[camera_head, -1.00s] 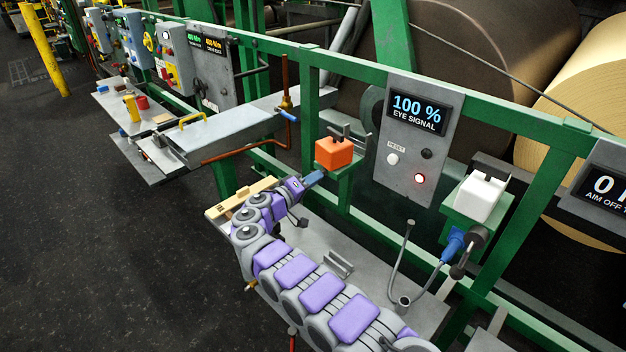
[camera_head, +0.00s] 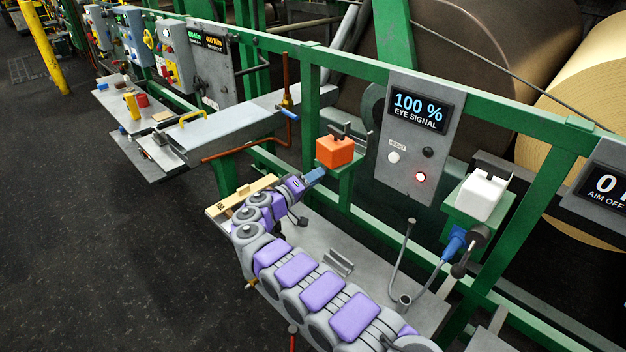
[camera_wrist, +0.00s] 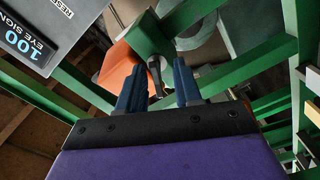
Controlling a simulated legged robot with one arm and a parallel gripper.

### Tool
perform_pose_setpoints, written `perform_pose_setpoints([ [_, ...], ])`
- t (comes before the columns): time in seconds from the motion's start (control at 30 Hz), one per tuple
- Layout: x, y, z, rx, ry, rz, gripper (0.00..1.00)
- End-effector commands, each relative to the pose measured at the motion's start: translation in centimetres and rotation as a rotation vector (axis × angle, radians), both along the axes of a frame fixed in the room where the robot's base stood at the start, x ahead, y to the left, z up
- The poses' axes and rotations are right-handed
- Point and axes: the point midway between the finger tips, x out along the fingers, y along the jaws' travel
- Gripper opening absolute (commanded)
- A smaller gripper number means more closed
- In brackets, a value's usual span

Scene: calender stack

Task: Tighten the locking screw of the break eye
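The orange eye block (camera_head: 335,151) sits on a green bracket (camera_head: 347,180) on the rail, with a dark fitting on top. It shows partly behind my left finger in the wrist view (camera_wrist: 117,62). A dark stem with a thicker head (camera_wrist: 156,76), which looks like the locking screw, sticks out below the bracket. My gripper (camera_head: 315,176) is just below and left of the orange block. In the wrist view my two blue fingers (camera_wrist: 158,82) are apart, with the stem between them. Gaps show on both sides, so I see no grip on it.
The display panel (camera_head: 413,150) reads 100 % EYE SIGNAL, with a lit red lamp. A white block (camera_head: 478,197) on a similar bracket has a blue connector (camera_head: 453,243). Green rails and a copper pipe (camera_head: 240,152) run close by. The floor at left is open.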

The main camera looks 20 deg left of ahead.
Motion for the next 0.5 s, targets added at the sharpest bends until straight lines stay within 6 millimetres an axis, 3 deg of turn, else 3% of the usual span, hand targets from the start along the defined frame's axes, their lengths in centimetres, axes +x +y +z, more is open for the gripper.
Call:
perform_pose_setpoints([
  [0.23,-1.9,0.9,0.2,-0.001,-0.001,0.003,0.34],
  [0.5,-7.3,3.3,0.2,0.0,0.0,0.004,0.34],
])
